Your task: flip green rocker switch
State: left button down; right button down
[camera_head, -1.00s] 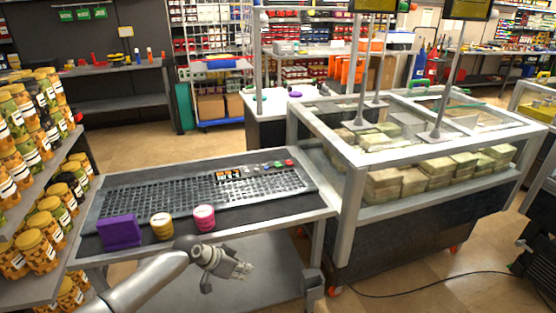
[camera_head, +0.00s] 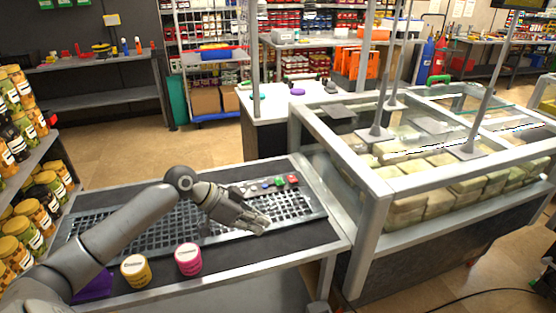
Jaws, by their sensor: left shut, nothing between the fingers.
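A row of small switches and buttons sits at the back right of the workbench's grated panel. A small green piece (camera_head: 279,181), likely the green rocker switch, is in that row beside a red one (camera_head: 293,179). Its switch position is too small to tell. My left gripper (camera_head: 262,226) is shut and empty. It hangs over the right part of the panel, nearer the front than the green piece and apart from it in the picture. My left arm crosses the left part of the panel and hides some of it. My right gripper is out of view.
A yellow tub (camera_head: 135,271), a pink tub (camera_head: 188,259) and a purple box (camera_head: 93,287) stand along the bench's front. A glass-sided case (camera_head: 372,205) with stacked blocks adjoins the bench on the right. Shelved jars (camera_head: 28,200) are at the left.

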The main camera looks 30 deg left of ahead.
aim_at(279, 182)
jog(key=i+j, duration=0.95)
